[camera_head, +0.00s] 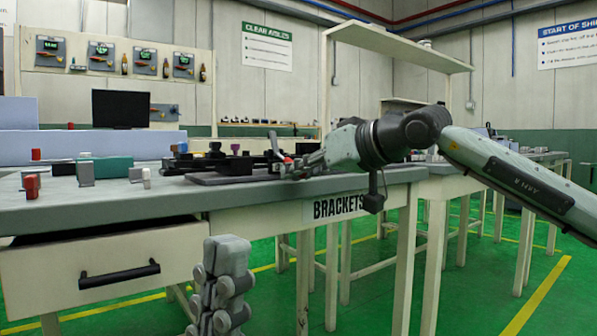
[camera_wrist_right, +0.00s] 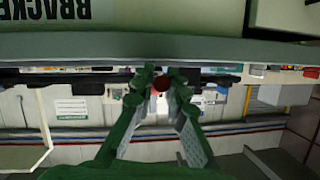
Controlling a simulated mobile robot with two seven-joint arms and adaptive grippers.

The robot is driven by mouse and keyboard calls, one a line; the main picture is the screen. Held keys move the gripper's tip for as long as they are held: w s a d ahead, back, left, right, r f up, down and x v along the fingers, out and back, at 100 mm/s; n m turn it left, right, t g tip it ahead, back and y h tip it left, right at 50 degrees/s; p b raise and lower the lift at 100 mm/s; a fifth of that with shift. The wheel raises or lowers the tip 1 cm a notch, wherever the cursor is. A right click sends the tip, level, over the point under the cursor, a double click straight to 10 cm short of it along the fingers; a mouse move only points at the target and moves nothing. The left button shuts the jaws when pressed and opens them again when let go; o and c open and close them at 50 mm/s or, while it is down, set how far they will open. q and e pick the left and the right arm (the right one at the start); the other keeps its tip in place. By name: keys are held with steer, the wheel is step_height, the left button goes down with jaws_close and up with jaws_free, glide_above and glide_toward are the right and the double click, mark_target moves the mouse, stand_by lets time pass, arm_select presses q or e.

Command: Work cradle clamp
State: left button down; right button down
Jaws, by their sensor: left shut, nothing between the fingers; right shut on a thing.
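A dark cradle fixture (camera_head: 232,166) with black blocks and a small purple part on top sits on a dark mat near the front edge of the grey bench (camera_head: 140,200). My right gripper (camera_head: 283,160) is at the fixture's right end, low over the bench. It is shut on a small red knob, apparently the clamp handle; its round red end (camera_wrist_right: 160,83) shows between the fingertips in the right wrist view. The rest of the clamp is partly hidden by the fingers. My left gripper (camera_head: 222,285) is shut and empty, below the bench top in front of the drawer side.
Left on the bench are a teal block (camera_head: 110,166), a grey block (camera_head: 86,173), and small red and white parts. A drawer (camera_head: 110,268) with a black handle is under the bench, partly open. A monitor (camera_head: 121,108) stands behind.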

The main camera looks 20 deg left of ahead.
steer(key=c, duration=1.5)
jaws_free()
steer(key=shift+d, duration=0.1)
steer(key=v, duration=1.2)
steer(key=shift+f, duration=0.1)
